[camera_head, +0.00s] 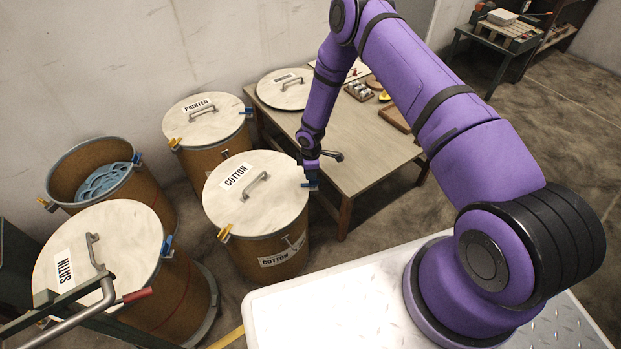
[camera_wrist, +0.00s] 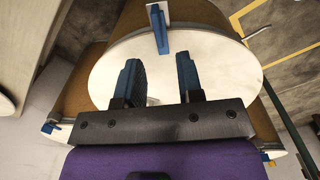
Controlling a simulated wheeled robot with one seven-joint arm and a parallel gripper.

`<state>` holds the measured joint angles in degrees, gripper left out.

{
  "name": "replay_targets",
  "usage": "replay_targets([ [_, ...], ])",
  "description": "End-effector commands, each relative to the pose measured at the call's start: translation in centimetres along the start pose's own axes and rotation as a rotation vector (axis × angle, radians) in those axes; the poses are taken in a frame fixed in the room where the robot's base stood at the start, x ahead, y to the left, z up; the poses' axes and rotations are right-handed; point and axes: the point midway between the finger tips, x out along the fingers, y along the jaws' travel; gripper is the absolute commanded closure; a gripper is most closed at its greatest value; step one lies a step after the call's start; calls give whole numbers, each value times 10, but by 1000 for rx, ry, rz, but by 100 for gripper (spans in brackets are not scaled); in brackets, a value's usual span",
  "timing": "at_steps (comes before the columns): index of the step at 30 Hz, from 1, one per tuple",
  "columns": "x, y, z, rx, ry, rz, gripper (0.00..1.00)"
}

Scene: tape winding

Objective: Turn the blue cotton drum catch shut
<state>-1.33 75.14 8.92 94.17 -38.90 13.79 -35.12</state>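The cotton drum (camera_head: 281,228) is a brown drum with a pale round lid (camera_head: 228,203) labelled COTTON; the lid is on. Its blue catch (camera_wrist: 158,28) shows in the wrist view at the lid's rim, standing across the edge. In the head view the catch cannot be told apart from my fingertips. A yellow catch (camera_head: 224,232) sits on the rim at front left. My gripper (camera_head: 310,182) is at the lid's right edge. In the wrist view my gripper (camera_wrist: 158,62) is open, its two blue fingers apart, with the catch ahead between their lines and nothing held.
The printed drum (camera_head: 207,149), the satin drum (camera_head: 178,298) and an open drum with blue contents (camera_head: 62,180) stand close by. A wooden table (camera_head: 345,165) is just right of the cotton drum. A cart handle (camera_head: 75,318) is at lower left.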

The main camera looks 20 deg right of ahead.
Motion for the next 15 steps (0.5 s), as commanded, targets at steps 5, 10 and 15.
replay_targets([
  [5, -31, 0, 0, 0, -1, 0, 66],
  [10, -48, 0, 0, -1, 0, 0, 66],
  [15, -54, 0, 0, -1, 0, 0, 66],
])
